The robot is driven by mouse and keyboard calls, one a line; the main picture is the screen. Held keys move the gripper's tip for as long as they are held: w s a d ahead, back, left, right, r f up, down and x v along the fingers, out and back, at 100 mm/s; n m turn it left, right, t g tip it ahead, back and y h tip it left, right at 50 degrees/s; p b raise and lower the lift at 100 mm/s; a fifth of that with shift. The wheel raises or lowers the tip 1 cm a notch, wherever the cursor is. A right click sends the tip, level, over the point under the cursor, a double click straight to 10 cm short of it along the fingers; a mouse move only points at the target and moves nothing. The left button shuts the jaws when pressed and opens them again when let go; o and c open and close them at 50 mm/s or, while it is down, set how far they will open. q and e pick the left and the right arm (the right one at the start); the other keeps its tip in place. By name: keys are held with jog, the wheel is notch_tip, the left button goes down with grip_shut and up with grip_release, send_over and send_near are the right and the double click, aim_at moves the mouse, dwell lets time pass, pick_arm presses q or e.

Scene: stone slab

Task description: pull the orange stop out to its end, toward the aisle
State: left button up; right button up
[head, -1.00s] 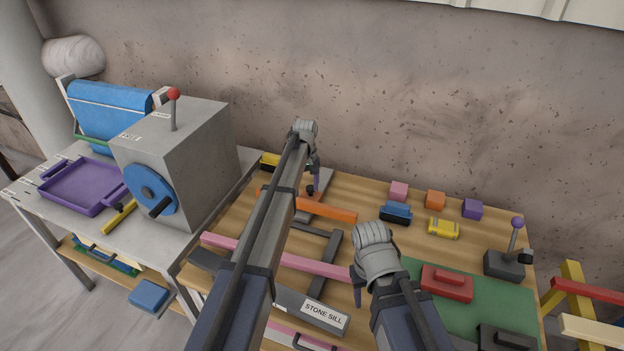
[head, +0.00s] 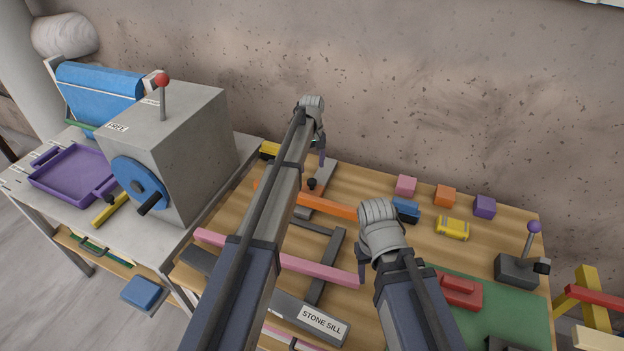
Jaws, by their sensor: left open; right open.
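The orange stop (head: 336,207) is a flat orange bar lying across a grey rail on the wooden table, with a black knob (head: 312,184) near its middle. My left arm crosses over it and hides part of its left half. My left gripper (head: 321,152) is open and empty, beyond and above the knob, apart from it in the picture. My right gripper (head: 362,268) is open and empty over the table, near the right end of the pink bar. The stone sill (head: 320,322) is a dark grey labelled bar at the table's front.
A pink bar (head: 318,269) lies between the stop and the sill. A blue car (head: 406,208), yellow car (head: 452,228) and several small blocks sit to the right. A grey box with a blue wheel (head: 140,186) stands left. The wall (head: 450,100) closes the back.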

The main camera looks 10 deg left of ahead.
aim_at(312, 181)
pick_arm(q)
notch_tip(312, 181, down, 7)
jog(key=b, duration=0.6)
jog(key=shift+r, duration=0.1)
grip_shut()
dwell(0.3)
dwell(0.9)
